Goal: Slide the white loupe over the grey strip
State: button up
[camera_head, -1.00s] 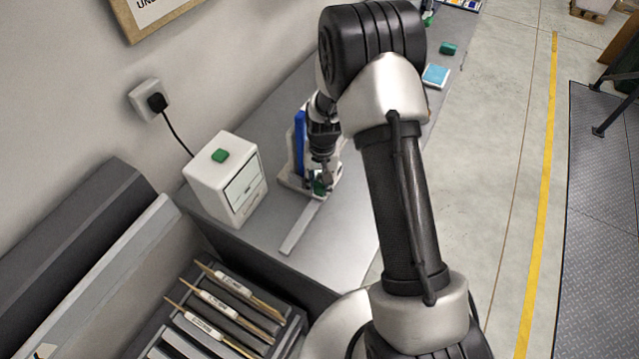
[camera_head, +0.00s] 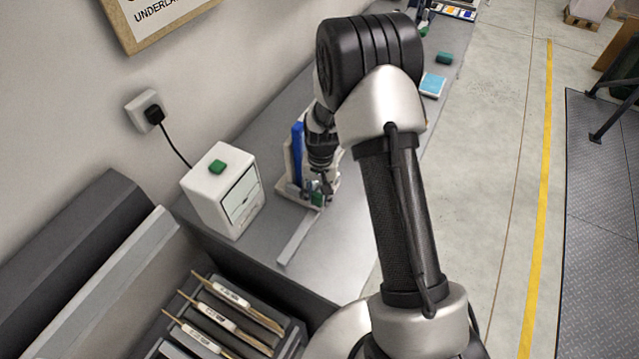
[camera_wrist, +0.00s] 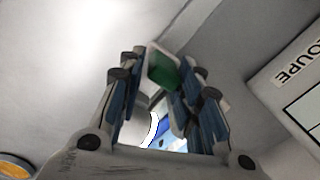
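The white loupe (camera_head: 222,192) is a box with a framed window and a green knob on top; it stands upright on the bench by the wall. Its lettered face (camera_wrist: 290,80) shows at the right in the wrist view. The grey strip (camera_head: 297,238) lies on the bench to the right of the loupe, apart from it, one end at a white stand. My gripper (camera_head: 320,188) is at this stand, just above a green block (camera_head: 318,199). In the wrist view the fingers are apart, with the green block (camera_wrist: 163,70) between or beyond their tips; contact is unclear.
The stand has a blue upright (camera_head: 297,152). A socket and plug (camera_head: 150,110) with a cable are on the wall. A rack (camera_head: 215,320) with labelled sticks is at the front. A light-blue pad (camera_head: 432,85) and a green block (camera_head: 445,58) lie farther back.

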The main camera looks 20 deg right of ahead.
jog(key=r+n, duration=0.1)
jog(key=n, duration=0.1)
jog(key=w+r+n, duration=0.1)
jog(key=r+n, duration=0.1)
jog(key=n, duration=0.1)
jog(key=w+r+n, duration=0.1)
jog(key=r+n, duration=0.1)
jog(key=n, duration=0.1)
jog(key=shift+d, duration=0.25)
notch_tip(320, 180, up, 7)
jog(key=s+m, duration=0.2)
jog(key=m, duration=0.6)
